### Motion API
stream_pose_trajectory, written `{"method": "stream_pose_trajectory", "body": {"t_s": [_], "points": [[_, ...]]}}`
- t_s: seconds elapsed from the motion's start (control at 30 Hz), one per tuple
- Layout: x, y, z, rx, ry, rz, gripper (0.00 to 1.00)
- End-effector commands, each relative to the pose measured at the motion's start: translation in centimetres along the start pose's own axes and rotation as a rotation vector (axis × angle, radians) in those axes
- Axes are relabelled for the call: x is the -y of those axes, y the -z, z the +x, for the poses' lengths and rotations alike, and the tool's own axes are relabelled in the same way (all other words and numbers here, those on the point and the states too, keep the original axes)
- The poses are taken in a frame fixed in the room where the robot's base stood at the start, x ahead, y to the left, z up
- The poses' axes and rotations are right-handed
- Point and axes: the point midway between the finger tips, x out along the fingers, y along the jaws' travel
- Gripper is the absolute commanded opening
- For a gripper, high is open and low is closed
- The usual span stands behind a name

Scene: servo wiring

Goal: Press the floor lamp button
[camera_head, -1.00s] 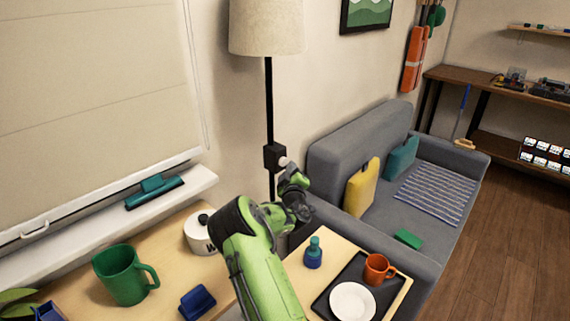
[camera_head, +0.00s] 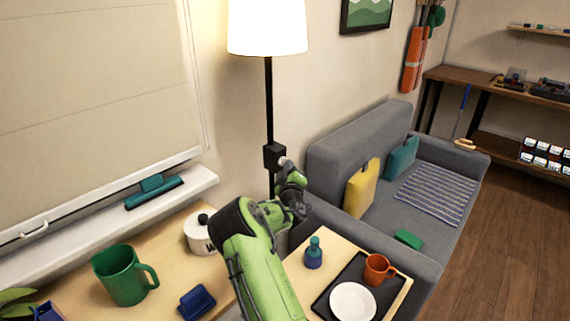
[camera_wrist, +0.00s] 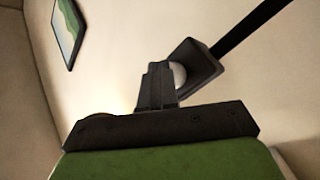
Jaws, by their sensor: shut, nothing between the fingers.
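The floor lamp has a cream shade (camera_head: 267,27), now glowing, on a thin black pole (camera_head: 269,100). A black switch box (camera_head: 272,155) sits on the pole. In the wrist view the box (camera_wrist: 193,62) carries a round white button (camera_wrist: 179,75), partly hidden behind the fingers. My gripper (camera_wrist: 158,68) is shut and empty, its tips right at the button; I cannot tell whether they touch it. In the head view my green arm reaches up to the box, and the fingertips are hard to make out beside it.
A wooden side table with a black tray (camera_head: 325,300), white plate (camera_head: 352,302), orange mug (camera_head: 378,268) and blue-green bottle (camera_head: 313,253) lies below right of my arm. A grey sofa (camera_head: 340,150) stands behind it. A white pot (camera_head: 199,233) and green mug (camera_head: 124,275) stand at left.

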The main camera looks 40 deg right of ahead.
Motion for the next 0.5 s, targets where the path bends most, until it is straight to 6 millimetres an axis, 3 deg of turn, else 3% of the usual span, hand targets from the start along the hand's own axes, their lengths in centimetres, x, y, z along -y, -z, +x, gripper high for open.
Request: {"method": "stream_pose_trajectory", "body": {"t_s": [0.5], "points": [[-0.79, -0.75, -1.02, 0.001, -0.001, 0.0, 0.0]]}}
